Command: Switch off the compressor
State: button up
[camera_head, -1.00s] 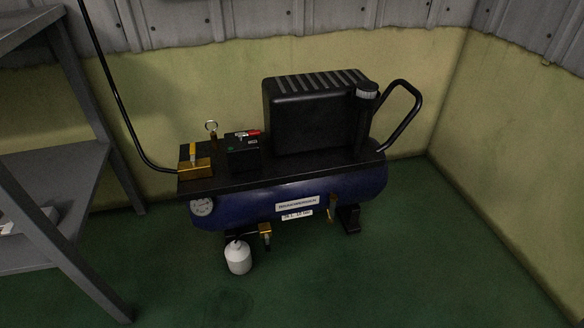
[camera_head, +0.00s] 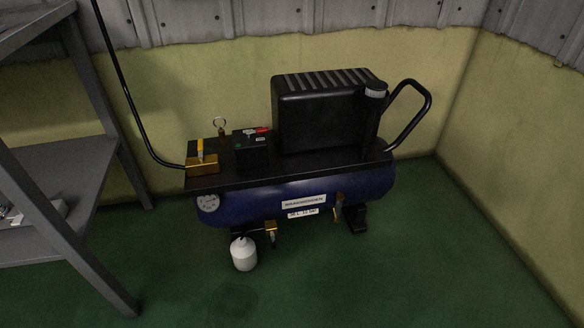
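The compressor (camera_head: 290,190) stands on the floor near the back wall, with a dark blue tank, a black top plate and a large black motor cover (camera_head: 325,112). On the plate, left of the cover, is a small black switch box (camera_head: 250,152) with a red part (camera_head: 262,130) on its top and a small green spot on its front. A brass block with a yellow lever (camera_head: 200,150) sits at the plate's left end. A round gauge (camera_head: 208,203) is on the tank's left end. My gripper does not show in this view.
A grey metal shelf (camera_head: 75,215) stands at the left, close to the compressor. A black hose (camera_head: 126,100) rises from the brass block. A white bottle (camera_head: 244,254) hangs or stands below the tank. The green floor (camera_head: 400,275) in front and right is clear.

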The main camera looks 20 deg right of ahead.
aim_at(262, 130)
jog(key=i+l+z, duration=0.2)
jog(key=z, duration=0.25)
jog(key=i+l+z, duration=0.1)
jog(key=i+z, duration=0.35)
jog(key=k, duration=0.1)
